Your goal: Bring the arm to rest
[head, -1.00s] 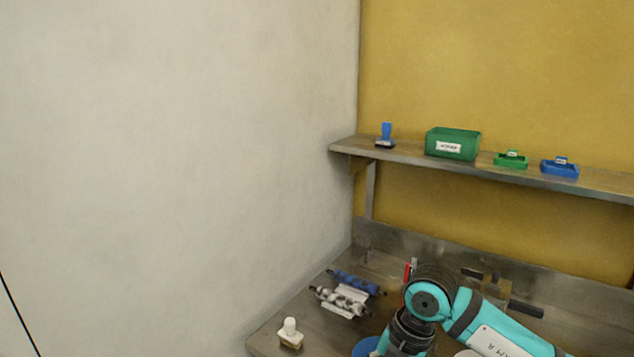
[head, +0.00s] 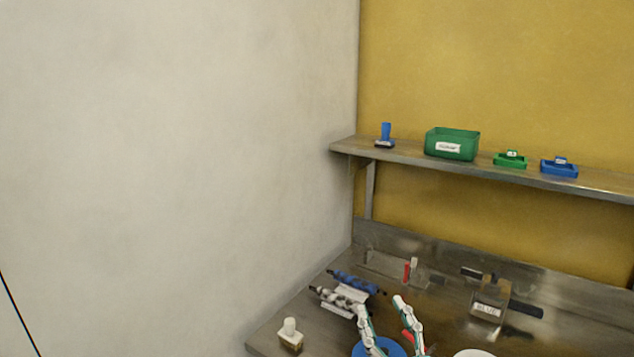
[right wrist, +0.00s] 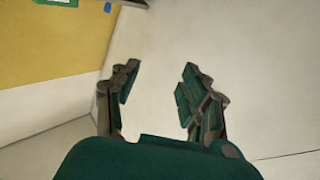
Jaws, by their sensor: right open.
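My right gripper (head: 382,312) shows at the bottom of the head view, its two fingers apart and pointing up over the workbench (head: 318,318). A blue round thing (head: 392,348) lies behind and below the fingers, partly hidden by them. In the right wrist view my right gripper (right wrist: 157,85) is open with nothing between its fingers. Behind it are the pale wall (right wrist: 240,45) and a piece of the yellow wall (right wrist: 50,60). My left gripper is not in view.
A blue roller (head: 352,281) and a speckled roller (head: 335,300) lie left of the gripper. A white-topped block (head: 290,336) stands near the bench's left edge. A labelled holder (head: 487,309) stands to the right. The shelf (head: 410,153) carries a green bin (head: 452,144) and small tools.

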